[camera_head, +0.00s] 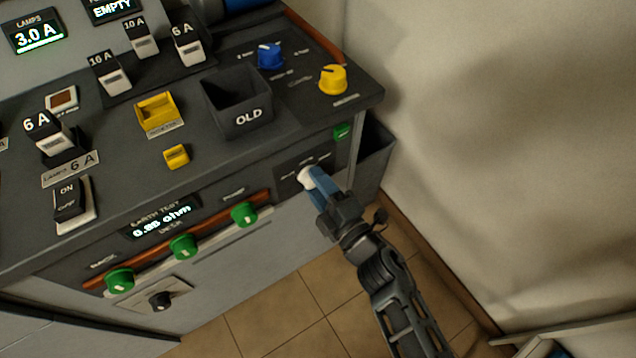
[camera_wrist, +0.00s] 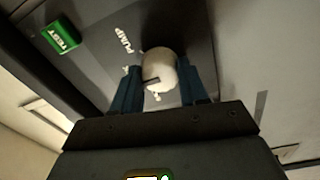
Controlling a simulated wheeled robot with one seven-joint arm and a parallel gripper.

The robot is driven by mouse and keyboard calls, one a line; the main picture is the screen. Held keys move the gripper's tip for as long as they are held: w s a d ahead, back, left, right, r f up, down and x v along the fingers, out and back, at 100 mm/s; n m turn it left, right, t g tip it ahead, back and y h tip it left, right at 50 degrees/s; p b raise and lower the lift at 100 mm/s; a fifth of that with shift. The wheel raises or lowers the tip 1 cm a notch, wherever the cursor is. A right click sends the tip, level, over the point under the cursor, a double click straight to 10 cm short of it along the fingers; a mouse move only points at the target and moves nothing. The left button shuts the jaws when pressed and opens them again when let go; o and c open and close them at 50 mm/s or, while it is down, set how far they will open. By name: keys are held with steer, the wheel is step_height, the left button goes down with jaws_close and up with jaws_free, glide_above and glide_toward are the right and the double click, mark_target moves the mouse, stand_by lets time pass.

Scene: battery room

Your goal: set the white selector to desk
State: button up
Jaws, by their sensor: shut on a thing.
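The white selector (camera_head: 306,178) is a round knob on a dark plate on the front of the grey console, near its right end. In the wrist view the white selector (camera_wrist: 159,72) sits between the two blue fingers, with a dark pointer line on its face. My gripper (camera_head: 314,184) is shut on it, one finger on each side in the wrist view (camera_wrist: 160,88). Labels surround the knob; one reads "PUMP" in the wrist view. The other labels are hidden or too blurred to read, so I cannot tell which position is desk.
A green TEST button (camera_wrist: 62,35) is near the selector. Green knobs (camera_head: 183,246) line the front to the left. The console top holds blue (camera_head: 270,56) and yellow (camera_head: 333,79) knobs and an open bin marked OLD (camera_head: 240,105). A wall stands at the right.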

steer(key=shift+f, duration=0.1)
steer(key=o, duration=1.1)
steer(key=shift+c, duration=0.2)
steer(key=v, duration=0.7)
steer(key=shift+s+d, duration=0.25)
steer(key=shift+s, duration=0.1)
steer(key=s+d+r+m+t+h+p, duration=0.1)
steer(key=s+d+r+m+h, duration=0.25)
steer(key=s+d+m, duration=0.45)
steer(key=s+d+r+m+t+h+p, duration=0.1)
steer(key=s+d+r+m+h, duration=0.3)
steer(key=s, duration=0.6)
steer(key=s+d+r+m+g+h+p, duration=0.1)
steer(key=s+d+r+m, duration=0.2)
steer(key=s+r+m, duration=0.2)
steer(key=s+d+r+m+g+h, duration=0.1)
steer(key=s+d+r+m+h, duration=0.1)
steer(key=s+r+m, duration=0.3)
step_height(320, 180, up, 4)
steer(key=s+d, duration=0.1)
steer(key=s, duration=0.2)
steer(key=shift+m+p, duration=0.4)
